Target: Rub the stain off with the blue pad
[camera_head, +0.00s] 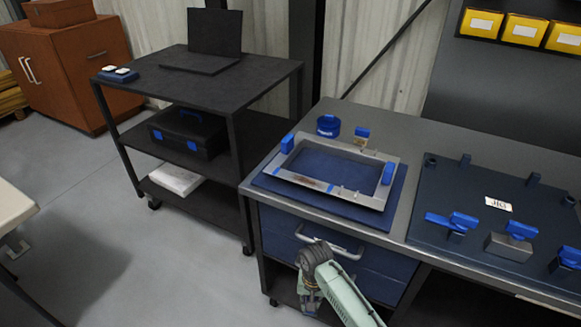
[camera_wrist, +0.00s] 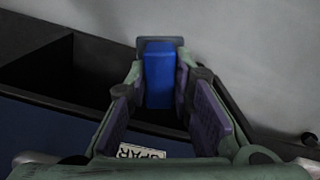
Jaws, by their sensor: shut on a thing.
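A grey metal frame (camera_head: 340,157) lies on a dark blue mat (camera_head: 262,182) at the left end of the workbench. A reddish-brown stain (camera_head: 313,184) shows on its near side. My gripper (camera_head: 309,306) is low in front of the bench drawers, below and apart from the frame. In the wrist view my gripper (camera_wrist: 158,85) is shut on a blue block, which looks like the blue pad (camera_wrist: 158,78). The pad stands between the two fingers. I cannot make out the pad in the head view.
Blue clamp blocks (camera_head: 388,173) sit at the frame's ends. A round blue pot (camera_head: 328,125) stands behind it. A fixture plate (camera_head: 450,225) with blue-handled clamps is on the right. A dark cart (camera_head: 190,85) stands left. A drawer handle (camera_head: 330,243) sticks out near my arm.

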